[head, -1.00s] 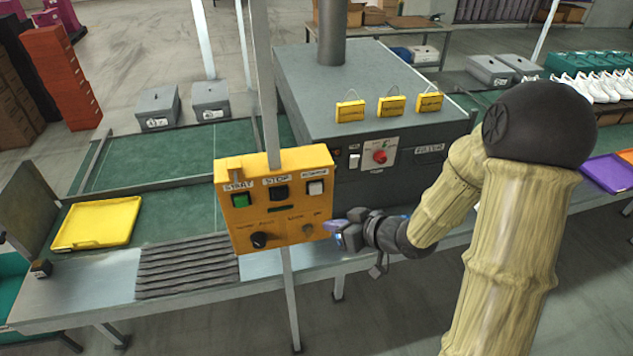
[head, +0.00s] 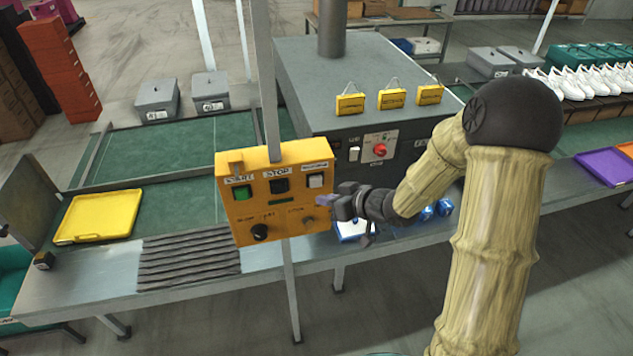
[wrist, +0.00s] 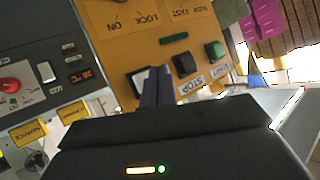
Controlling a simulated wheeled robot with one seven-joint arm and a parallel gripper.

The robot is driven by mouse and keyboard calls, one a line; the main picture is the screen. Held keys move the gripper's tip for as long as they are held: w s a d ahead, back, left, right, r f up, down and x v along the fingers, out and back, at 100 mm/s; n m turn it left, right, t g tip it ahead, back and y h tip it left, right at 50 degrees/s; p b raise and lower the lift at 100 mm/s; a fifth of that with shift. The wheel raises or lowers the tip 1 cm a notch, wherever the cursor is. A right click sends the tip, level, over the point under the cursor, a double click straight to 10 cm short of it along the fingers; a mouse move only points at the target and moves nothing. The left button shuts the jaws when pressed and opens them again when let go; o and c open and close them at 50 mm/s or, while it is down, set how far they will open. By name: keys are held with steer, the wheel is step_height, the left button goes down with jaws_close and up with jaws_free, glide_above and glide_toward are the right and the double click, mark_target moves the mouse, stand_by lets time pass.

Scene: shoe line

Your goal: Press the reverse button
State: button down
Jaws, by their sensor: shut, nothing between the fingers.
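The yellow control panel (head: 277,207) has a green START button (head: 241,192), a black STOP button (head: 279,186) and a white button (head: 316,181) in its top row. The small label above the white button is too blurred to read for certain. My gripper (head: 324,201) is shut and empty at the panel's right side, just below the white button. In the wrist view the closed fingers (wrist: 156,88) partly cover the white button (wrist: 138,80). The black STOP button (wrist: 185,64) is beside them. I cannot tell whether the fingertips touch the panel.
A grey machine (head: 375,90) with a red knob (head: 379,150) stands behind the panel. A metal pole (head: 267,90) carries the panel. A yellow tray (head: 98,216) lies on the conveyor at left. Blue items (head: 430,211) show behind my arm.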

mark_target(316, 181)
steer(key=shift+w+a+p, duration=0.2)
steer(key=shift+w+p, duration=0.05)
steer(key=shift+w, duration=0.45)
steer(key=shift+w+a+p, duration=0.2)
steer(key=shift+w+p, duration=0.05)
steer(key=shift+w, duration=0.4)
steer(key=shift+w, duration=0.15)
stand_by(0.9)
steer(key=shift+w+a+p, duration=0.1)
steer(key=shift+w+p, duration=0.15)
steer(key=shift+p, duration=0.1)
